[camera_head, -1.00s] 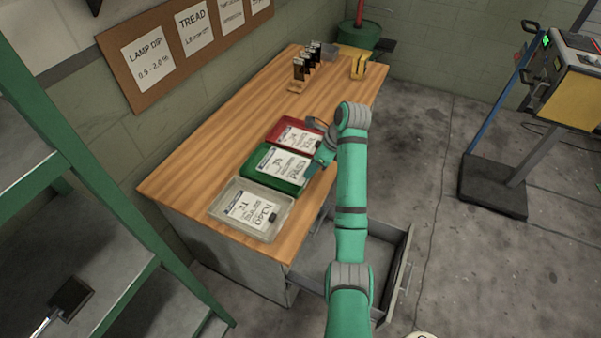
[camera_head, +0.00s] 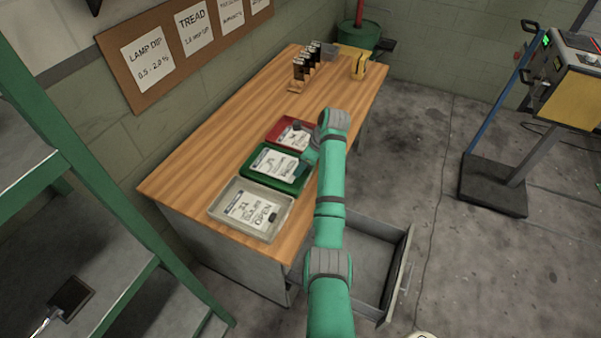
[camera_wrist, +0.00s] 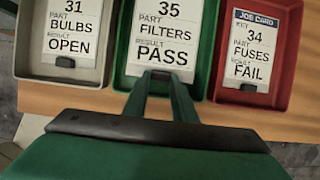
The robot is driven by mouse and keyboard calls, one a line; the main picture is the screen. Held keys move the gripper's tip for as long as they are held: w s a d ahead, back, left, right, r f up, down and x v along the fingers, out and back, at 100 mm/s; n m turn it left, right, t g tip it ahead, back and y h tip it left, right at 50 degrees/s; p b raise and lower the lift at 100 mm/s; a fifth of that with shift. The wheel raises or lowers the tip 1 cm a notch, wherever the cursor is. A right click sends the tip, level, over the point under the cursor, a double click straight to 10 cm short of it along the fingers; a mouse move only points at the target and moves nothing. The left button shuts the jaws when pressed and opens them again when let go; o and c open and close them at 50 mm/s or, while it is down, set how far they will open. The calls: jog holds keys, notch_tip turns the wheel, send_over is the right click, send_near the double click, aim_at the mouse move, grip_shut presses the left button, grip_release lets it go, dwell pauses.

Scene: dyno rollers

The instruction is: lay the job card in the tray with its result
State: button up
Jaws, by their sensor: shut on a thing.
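The job card (camera_wrist: 165,35) reads 35, FILTERS, PASS. In the wrist view my gripper (camera_wrist: 160,78) is shut on the dark tab at its near edge. The card lies flat within the outline of the green tray (camera_wrist: 214,40); I cannot tell whether it touches the tray floor. In the head view the card (camera_head: 274,163) and green tray (camera_head: 299,187) are in the middle of the row, with my gripper (camera_head: 305,166) at the card's right side. The clear grey tray (camera_head: 262,235) holds a card reading BULBS, OPEN. The red tray (camera_wrist: 287,60) holds a card reading FUSES, FAIL.
The trays stand on a wooden bench (camera_head: 215,150). An open drawer (camera_head: 385,250) sticks out below my arm. Several dark items stand in a rack (camera_head: 305,65) at the far end, near a yellow object (camera_head: 359,66). The bench between rack and trays is clear.

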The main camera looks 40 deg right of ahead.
aim_at(301, 179)
jog(key=shift+w+f, duration=0.3)
jog(key=shift+f, duration=0.1)
jog(key=shift+w+f, duration=0.1)
jog(key=shift+f, duration=1.5)
jog(key=shift+f, duration=0.1)
jog(key=o, duration=1)
jog(key=shift+o, duration=0.2)
jog(key=shift+d+r, duration=0.1)
jog(key=shift+r, duration=0.2)
jog(key=v, duration=1.1)
jog(key=shift+s+r, duration=0.25)
jog(key=shift+r, duration=0.1)
